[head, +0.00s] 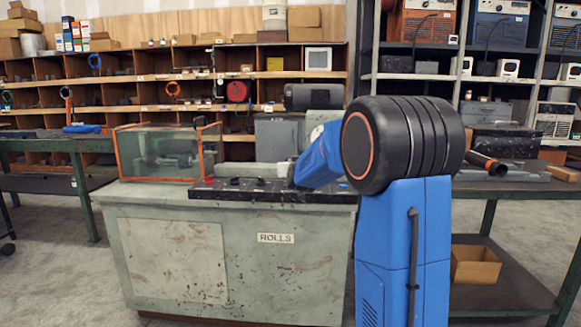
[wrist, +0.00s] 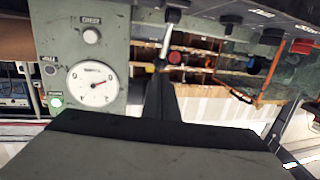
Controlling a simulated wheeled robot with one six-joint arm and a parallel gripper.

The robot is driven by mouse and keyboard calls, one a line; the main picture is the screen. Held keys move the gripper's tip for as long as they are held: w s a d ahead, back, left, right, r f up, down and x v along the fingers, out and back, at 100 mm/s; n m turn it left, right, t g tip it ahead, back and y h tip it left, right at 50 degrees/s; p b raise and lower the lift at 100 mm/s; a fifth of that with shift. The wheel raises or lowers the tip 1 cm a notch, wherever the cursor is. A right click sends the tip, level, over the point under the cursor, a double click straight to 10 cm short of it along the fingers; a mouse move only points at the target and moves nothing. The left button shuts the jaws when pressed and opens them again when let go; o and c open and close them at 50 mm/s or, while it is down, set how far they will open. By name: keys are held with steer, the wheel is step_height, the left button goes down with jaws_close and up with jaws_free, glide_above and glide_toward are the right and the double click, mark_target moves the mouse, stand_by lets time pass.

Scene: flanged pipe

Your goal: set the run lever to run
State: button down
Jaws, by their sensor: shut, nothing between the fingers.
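In the wrist view, which looks upside down, the dark fingers of my gripper (wrist: 163,85) are closed together with nothing between them. A short pale metal rod with a dark base, perhaps the run lever (wrist: 165,44), stands just beyond the fingertips. I cannot tell whether they touch it, nor read its setting. In the head view the ROLLS machine (head: 276,270) stands in front of me, with a black control panel (head: 262,195) along its top. My blue arm reaches over that panel and hides the gripper.
An orange-framed clear guard (head: 160,152) stands on the machine's left. Benches flank the machine, and shelves (head: 90,92) stand behind.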

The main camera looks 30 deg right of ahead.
steer(key=s+a+r, duration=0.3)
steer(key=s, duration=0.4)
steer(key=shift+s+r, duration=0.15)
steer(key=shift+r, duration=0.1)
stand_by(0.4)
steer(key=s+a+f+n+g+y, duration=0.2)
steer(key=s+a+f+y, duration=0.15)
steer(key=s+a, duration=0.6)
steer(key=s+a+f+n+g+y, duration=0.1)
steer(key=s+a+f+g+y, duration=0.1)
steer(key=s+a+f, duration=0.5)
steer(key=s+a+f+g, duration=0.2)
steer(key=s+f, duration=0.2)
steer(key=s, duration=0.6)
steer(key=s+a+f+n+g, duration=0.1)
steer(key=s+a+f+g, duration=0.1)
steer(key=s, duration=0.8)
steer(key=s+a+f+g+y, duration=0.1)
steer(key=s+f, duration=0.4)
steer(key=s, duration=0.6)
steer(key=shift+a+f+n+g, duration=0.3)
steer(key=shift+a+n+g, duration=0.1)
steer(key=shift+a+g, duration=0.45)
